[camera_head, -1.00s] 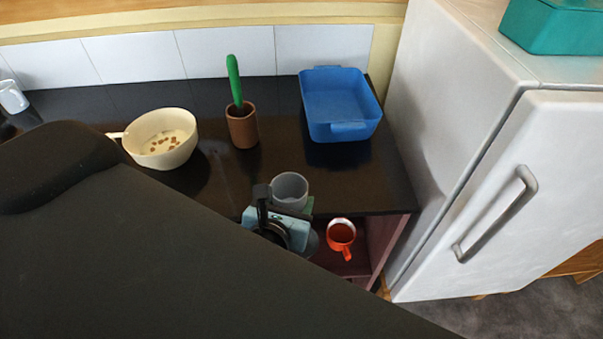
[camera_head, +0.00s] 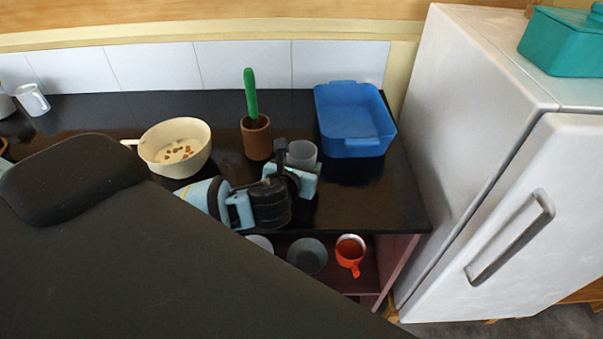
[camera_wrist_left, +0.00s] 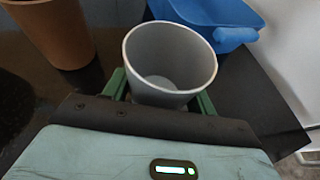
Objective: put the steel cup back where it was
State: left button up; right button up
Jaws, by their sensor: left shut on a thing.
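The steel cup (camera_head: 301,154) is a grey, empty, upright cup at my left gripper (camera_head: 303,168), over the black counter (camera_head: 385,205). In the left wrist view the cup (camera_wrist_left: 170,62) sits between the green fingers of my left gripper (camera_wrist_left: 160,100), which is shut on it. The cup stands just in front of the blue tub and to the right of the brown pot. I cannot tell whether its base touches the counter. My right gripper is not in view.
A blue tub (camera_head: 357,122), a brown pot (camera_head: 256,140) with a green cactus-like thing, and a cream pan (camera_head: 176,150) stand on the counter. A red mug (camera_head: 350,252) and grey bowl (camera_head: 307,256) are on the shelf below. A white fridge (camera_head: 470,130) stands right.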

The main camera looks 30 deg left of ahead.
pick_arm(q)
jog(key=shift+w+a, duration=0.2)
jog(key=shift+w, duration=0.05)
jog(key=shift+f, duration=1.75)
jog(key=shift+f, duration=0.1)
jog(key=o, duration=1)
jog(key=shift+f, duration=0.1)
jog(key=shift+o, duration=0.2)
jog(key=shift+r, duration=0.25)
jog(key=v, duration=1.2)
